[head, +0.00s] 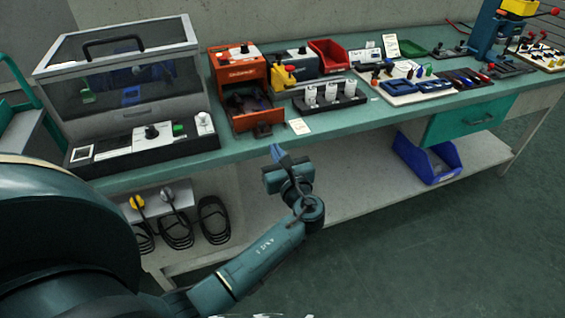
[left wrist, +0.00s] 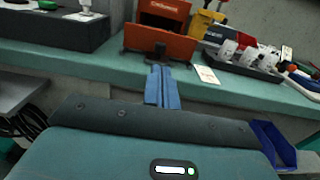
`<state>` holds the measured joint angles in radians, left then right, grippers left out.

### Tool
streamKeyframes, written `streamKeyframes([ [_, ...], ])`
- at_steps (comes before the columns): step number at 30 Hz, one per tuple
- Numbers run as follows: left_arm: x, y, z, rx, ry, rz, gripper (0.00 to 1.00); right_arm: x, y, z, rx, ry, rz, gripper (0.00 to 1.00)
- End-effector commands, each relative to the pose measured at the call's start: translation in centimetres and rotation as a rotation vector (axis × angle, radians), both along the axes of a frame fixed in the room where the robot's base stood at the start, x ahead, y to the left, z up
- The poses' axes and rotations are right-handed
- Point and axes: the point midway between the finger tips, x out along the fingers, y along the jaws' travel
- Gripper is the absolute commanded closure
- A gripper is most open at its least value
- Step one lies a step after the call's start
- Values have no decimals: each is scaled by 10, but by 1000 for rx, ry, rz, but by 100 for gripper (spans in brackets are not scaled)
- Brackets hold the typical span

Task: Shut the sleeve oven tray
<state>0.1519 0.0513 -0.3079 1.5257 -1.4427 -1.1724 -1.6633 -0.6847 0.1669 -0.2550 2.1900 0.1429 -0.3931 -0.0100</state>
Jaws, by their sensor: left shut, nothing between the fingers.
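The sleeve oven (head: 239,69) is an orange box on the teal bench, left of centre in the head view. Its orange tray (head: 258,121) is pulled out at the front, with a dark handle (head: 262,131) near the bench edge. In the left wrist view the tray (left wrist: 160,42) is straight ahead, its handle (left wrist: 159,50) just beyond the fingertips. My left gripper (head: 276,150) has its blue fingers together and empty, in front of the bench edge, a little below the handle in the head view. It also shows in the left wrist view (left wrist: 160,72). My right gripper is not in view.
A clear-lidded case (head: 124,65) stands left of the oven. A white card (head: 300,127) lies to the right of the tray, with a black rack of white cylinders (head: 331,101) beyond. A blue bin (head: 428,160) sits on the lower shelf. The space before the bench is clear.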

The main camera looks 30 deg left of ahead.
Motion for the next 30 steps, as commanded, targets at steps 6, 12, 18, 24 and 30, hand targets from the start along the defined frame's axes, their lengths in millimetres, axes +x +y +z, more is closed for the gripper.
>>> streamKeyframes([
  [6, 30, 35, 0, 1, -1, 1, 100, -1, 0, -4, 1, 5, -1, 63],
  [12, 45, 53, -1, -1, 0, 0, 100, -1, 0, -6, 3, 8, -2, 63],
  [18, 50, 58, -1, -3, 0, -1, 100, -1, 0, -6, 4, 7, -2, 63],
  [24, 50, 58, -1, -3, 0, -1, 100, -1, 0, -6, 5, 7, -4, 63],
  [30, 61, 71, -1, 2, -1, 0, 100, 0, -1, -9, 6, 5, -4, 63],
])
